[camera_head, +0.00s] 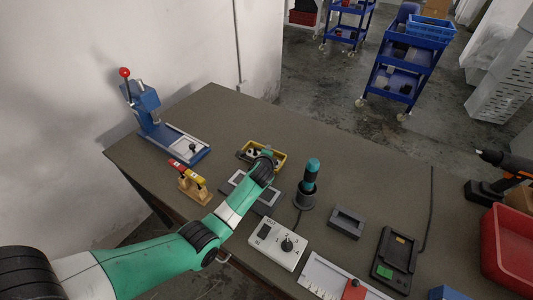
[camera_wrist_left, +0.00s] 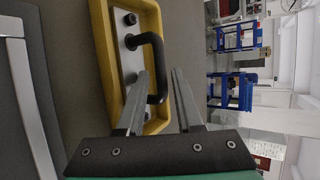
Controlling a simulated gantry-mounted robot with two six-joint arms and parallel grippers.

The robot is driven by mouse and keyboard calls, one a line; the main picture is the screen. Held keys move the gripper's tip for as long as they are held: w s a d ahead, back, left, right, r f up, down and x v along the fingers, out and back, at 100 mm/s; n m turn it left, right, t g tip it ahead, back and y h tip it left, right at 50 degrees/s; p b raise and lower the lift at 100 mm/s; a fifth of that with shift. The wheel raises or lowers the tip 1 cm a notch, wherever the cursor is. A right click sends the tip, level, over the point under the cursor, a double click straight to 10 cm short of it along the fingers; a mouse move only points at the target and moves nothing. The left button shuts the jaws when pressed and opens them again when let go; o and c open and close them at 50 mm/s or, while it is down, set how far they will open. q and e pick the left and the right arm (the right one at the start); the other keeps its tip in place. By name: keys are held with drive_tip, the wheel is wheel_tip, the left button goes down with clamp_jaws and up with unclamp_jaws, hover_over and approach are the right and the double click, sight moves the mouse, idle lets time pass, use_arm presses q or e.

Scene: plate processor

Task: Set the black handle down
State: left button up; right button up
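The black handle (camera_wrist_left: 157,62) is a U-shaped bar on a metal plate (camera_wrist_left: 131,65) in the wrist view. The plate lies inside a yellow tray (camera_wrist_left: 104,38). The tray also shows in the head view (camera_head: 282,162) near the middle of the table, partly behind my left arm. My left gripper (camera_wrist_left: 159,73) is open, its two fingers apart at the handle's lower end. The handle's bar shows between the fingertips; I see no clear grip on it, and contact with a finger cannot be told. In the head view my wrist hides the fingers. My right gripper is not in view.
A blue press (camera_head: 148,105) with a red knob stands at the left. A wooden rack (camera_head: 194,188), a teal-handled tool in a dark holder (camera_head: 308,180) and a white control box (camera_head: 277,244) surround my arm. A red bin (camera_head: 508,245) stands at right.

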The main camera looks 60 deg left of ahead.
use_arm(q)
drive_tip(key=shift+o, duration=0.3)
drive_tip(key=shift+s+d+r+p, duration=0.1)
drive_tip(key=shift+d+r+p, duration=0.05)
drive_tip(key=shift+r+p, duration=0.3)
drive_tip(key=p+v, duration=1)
drive_tip(key=v, duration=0.1)
drive_tip(key=shift+s+d+p, duration=0.15)
drive_tip(key=shift+d+p, duration=0.05)
drive_tip(key=shift+p, duration=0.15)
